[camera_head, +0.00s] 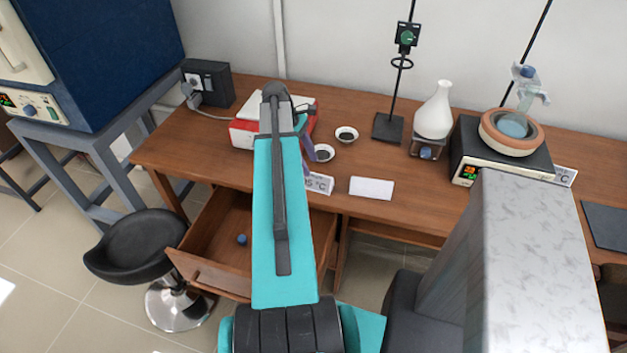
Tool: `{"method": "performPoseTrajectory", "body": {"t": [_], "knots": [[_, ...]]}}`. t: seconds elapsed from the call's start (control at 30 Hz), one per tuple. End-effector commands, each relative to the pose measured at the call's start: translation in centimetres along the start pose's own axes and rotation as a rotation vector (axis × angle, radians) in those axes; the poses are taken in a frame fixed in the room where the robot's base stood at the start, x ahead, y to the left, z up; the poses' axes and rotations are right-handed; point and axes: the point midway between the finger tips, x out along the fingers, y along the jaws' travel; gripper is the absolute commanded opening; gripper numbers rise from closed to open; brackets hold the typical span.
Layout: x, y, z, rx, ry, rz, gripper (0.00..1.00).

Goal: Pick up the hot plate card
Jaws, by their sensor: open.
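Two cards with "°C" print show: one (319,183) stands at the table's front edge just below my gripper, its left part hidden by my arm. The other card (564,175) is at the right, beside the black hot plate (500,150), partly hidden. A blank white card or block (371,188) lies near the front edge. I cannot tell which is the hot plate card. My gripper (308,158) shows only in part beside my arm, its purple fingers close above the left card; it is open, and I see nothing held.
A red and white box (243,130) is behind my arm. An open drawer (215,245) juts out below, near a black stool (140,245).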

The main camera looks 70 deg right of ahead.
Motion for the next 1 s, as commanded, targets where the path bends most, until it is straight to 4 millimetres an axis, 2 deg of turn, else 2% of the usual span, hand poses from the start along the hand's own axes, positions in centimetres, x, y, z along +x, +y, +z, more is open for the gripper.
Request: {"method": "performPoseTrajectory", "body": {"t": [0.47, 1.0], "knots": [[0.6, 0.0, 0.1, 0.001, -0.001, -0.002, 0.47], [4.8, 0.0, 0.1, 0.003, 0.000, -0.002, 0.47]]}}
